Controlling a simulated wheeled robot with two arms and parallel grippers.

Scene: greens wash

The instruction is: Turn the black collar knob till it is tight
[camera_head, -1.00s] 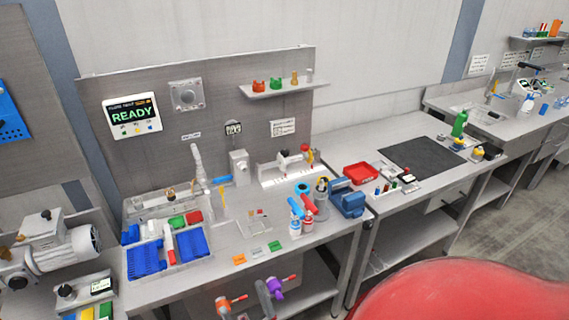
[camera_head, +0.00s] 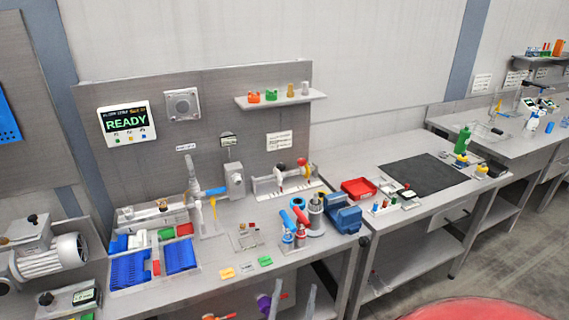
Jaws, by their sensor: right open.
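I cannot tell for sure which part is the black collar knob. A small black knob (camera_head: 46,298) sits on a grey unit at the lower left, and another dark knob (camera_head: 32,218) sits on top of the motor block. My left gripper is not in view.
A red tray (camera_head: 358,189) and dark mat (camera_head: 421,171) lie on the right bench. A red rounded shape fills the lower right corner.

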